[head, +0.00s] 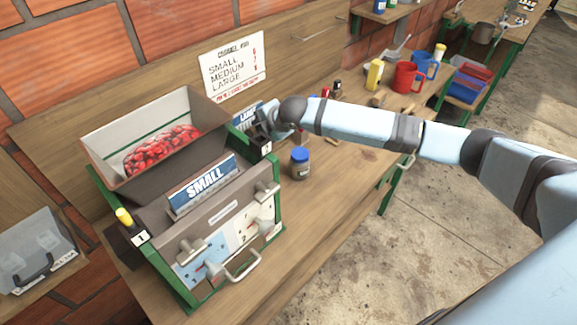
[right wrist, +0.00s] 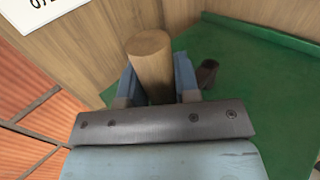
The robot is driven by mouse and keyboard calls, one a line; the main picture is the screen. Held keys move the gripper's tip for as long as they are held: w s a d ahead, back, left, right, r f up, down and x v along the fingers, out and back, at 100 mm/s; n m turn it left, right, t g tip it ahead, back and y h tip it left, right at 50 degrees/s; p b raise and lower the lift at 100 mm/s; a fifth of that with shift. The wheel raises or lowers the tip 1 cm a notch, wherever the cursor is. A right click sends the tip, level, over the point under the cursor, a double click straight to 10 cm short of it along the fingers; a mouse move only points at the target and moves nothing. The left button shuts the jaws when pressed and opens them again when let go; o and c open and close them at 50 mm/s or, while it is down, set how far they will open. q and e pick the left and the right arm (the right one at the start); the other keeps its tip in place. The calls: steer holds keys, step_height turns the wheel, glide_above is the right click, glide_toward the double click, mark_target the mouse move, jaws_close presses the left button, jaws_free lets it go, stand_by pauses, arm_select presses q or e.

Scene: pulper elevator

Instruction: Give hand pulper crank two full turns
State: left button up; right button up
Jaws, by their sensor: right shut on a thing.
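The hand pulper (head: 223,215) stands on the wooden bench at left in the head view, with a green frame and a grey front carrying a SMALL sign. Its hopper (head: 112,180) holds red cherries (head: 160,150). My right gripper (head: 262,122) is at the pulper's far right side, behind the box. In the right wrist view, my right gripper (right wrist: 157,80) is shut around a round wooden crank handle (right wrist: 150,58), with one blue finger on each side. The rest of the crank is hidden in both views. My left gripper is not in view.
A blue-lidded jar (head: 300,162) stands right of the pulper, below my right arm. A menu sign (head: 233,67) leans at the back. A green panel (right wrist: 245,75) fills the wrist view's right side.

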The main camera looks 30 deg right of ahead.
steer(key=shift+s+d+f, duration=0.25)
steer(key=shift+s+d, duration=0.4)
steer(key=shift+d, duration=0.05)
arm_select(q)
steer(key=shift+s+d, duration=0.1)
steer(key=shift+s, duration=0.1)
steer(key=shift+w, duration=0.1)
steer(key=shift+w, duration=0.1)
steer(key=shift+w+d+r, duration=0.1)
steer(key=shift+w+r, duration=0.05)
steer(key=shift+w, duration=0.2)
arm_select(e)
steer(key=s, duration=0.1)
steer(key=s+f, duration=0.1)
steer(key=s+d, duration=0.1)
steer(key=shift+f, duration=0.2)
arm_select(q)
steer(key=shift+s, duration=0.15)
arm_select(e)
steer(key=shift+a, duration=0.1)
